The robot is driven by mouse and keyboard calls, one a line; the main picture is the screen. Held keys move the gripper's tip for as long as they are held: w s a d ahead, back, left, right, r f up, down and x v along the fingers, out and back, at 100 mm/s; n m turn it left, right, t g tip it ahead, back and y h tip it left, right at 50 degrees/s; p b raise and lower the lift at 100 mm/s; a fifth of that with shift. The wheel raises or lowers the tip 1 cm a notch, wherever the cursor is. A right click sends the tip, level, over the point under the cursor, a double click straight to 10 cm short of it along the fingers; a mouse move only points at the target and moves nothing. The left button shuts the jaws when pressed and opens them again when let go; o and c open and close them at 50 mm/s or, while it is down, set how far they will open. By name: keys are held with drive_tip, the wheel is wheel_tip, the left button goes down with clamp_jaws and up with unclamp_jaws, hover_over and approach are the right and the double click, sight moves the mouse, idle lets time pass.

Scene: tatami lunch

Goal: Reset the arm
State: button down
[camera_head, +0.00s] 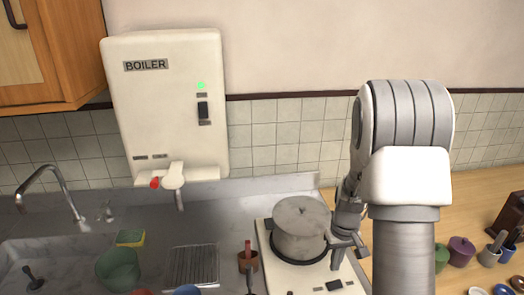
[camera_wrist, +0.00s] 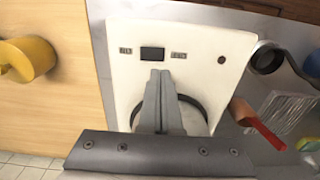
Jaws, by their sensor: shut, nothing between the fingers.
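My gripper (camera_head: 348,262) is at the right side of a lidded metal pot (camera_head: 299,236) in the head view, with my arm rising to the right. In the wrist view my gripper (camera_wrist: 160,75) has its two fingers together, with nothing between them. The fingers lie in front of the white hob (camera_wrist: 205,55), below its dark display. The pot is mostly hidden behind the fingers in the wrist view; I cannot tell whether the gripper touches it.
The pot stands on the hob (camera_head: 268,262) on the steel counter. A boiler (camera_head: 165,100) hangs on the wall. A red-handled tool (camera_wrist: 258,130) is near the hob. A wooden counter (camera_wrist: 50,110) with a yellow object (camera_wrist: 28,58) is beside it.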

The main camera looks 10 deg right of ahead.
drive_tip(key=s+a+r+t, duration=0.1)
drive_tip(key=s+a+r, duration=0.25)
drive_tip(key=r, duration=0.55)
drive_tip(key=s+a+r+t, duration=0.2)
drive_tip(key=a+r, duration=0.2)
drive_tip(key=r, duration=0.5)
drive_tip(key=s+a+r+t, duration=0.1)
drive_tip(key=s+a+r, duration=0.1)
drive_tip(key=s+r, duration=0.2)
drive_tip(key=s+a+r+t, duration=0.1)
drive_tip(key=s+r, duration=0.3)
drive_tip(key=s, duration=0.5)
drive_tip(key=shift+a+t, duration=0.3)
drive_tip(key=shift+a, duration=0.6)
drive_tip(key=shift+s+r, duration=0.1)
